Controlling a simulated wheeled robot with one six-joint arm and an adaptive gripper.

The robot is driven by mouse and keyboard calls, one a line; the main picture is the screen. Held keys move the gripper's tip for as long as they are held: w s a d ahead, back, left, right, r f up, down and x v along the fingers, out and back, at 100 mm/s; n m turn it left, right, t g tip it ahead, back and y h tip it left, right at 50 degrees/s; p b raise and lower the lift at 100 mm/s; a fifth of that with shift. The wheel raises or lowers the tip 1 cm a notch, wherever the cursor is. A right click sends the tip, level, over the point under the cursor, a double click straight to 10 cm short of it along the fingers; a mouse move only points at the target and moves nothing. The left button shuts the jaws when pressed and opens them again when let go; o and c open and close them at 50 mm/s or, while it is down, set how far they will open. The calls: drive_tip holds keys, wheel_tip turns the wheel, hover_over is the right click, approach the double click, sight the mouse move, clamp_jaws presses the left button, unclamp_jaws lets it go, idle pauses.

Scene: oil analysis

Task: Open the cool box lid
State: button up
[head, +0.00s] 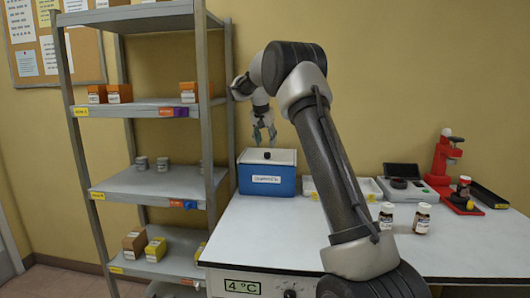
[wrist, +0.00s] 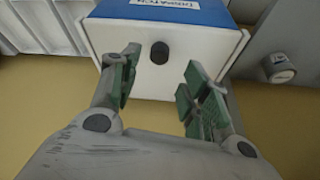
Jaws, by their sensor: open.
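The cool box (head: 266,184) is blue with a white lid (head: 281,156) and a label on its front. It stands at the left end of the white table, and the lid is shut. A dark knob (head: 267,155) sits on the lid. My gripper (head: 263,140) is open and empty, above the lid. In the wrist view the lid (wrist: 205,62) shows with its dark knob (wrist: 159,52) beyond and between the open fingers of my gripper (wrist: 155,88). The fingers look apart from the knob.
A grey shelf rack (head: 150,108) with boxes and jars stands close to the left of the cool box. On the table (head: 260,228) are two brown bottles (head: 421,218), a scale (head: 400,187) and a red device (head: 445,160) to the right. The table's front left is clear.

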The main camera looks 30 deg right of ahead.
sight(267, 153)
drive_tip(key=x, duration=0.6)
drive_tip(key=shift+d, duration=0.1)
drive_tip(key=shift+s, duration=0.1)
clamp_jaws()
